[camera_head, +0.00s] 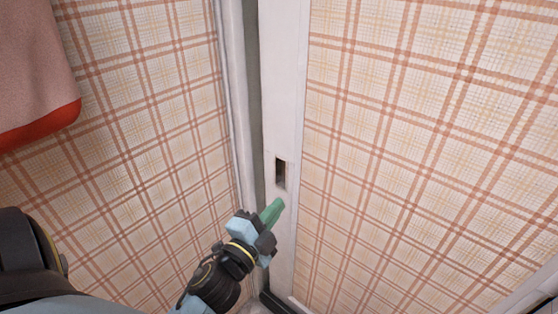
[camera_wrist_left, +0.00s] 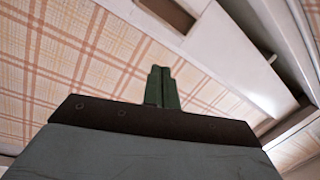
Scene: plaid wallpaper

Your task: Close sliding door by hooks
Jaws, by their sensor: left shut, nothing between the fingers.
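The sliding door (camera_head: 420,130) is a plaid panel with a white edge strip (camera_head: 284,75), filling the right of the head view. A dark recessed slot (camera_head: 280,173) is set in that strip; part of a recess (camera_wrist_left: 168,14) also shows at the top of the left wrist view. My left gripper (camera_head: 273,210) has green fingers, shut and empty, just below the slot in the head view. In the left wrist view the fingers (camera_wrist_left: 161,88) are together in front of the door's white strip (camera_wrist_left: 225,50). I cannot tell whether they touch it. My right gripper is not in view.
A white jamb (camera_head: 232,80) stands left of the door, with a narrow grey-green strip (camera_head: 254,100) between them. A plaid wall (camera_head: 140,130) is further left. A pink item with a red edge (camera_head: 35,70) hangs at the upper left. A dark track piece (camera_head: 275,302) lies at the door's foot.

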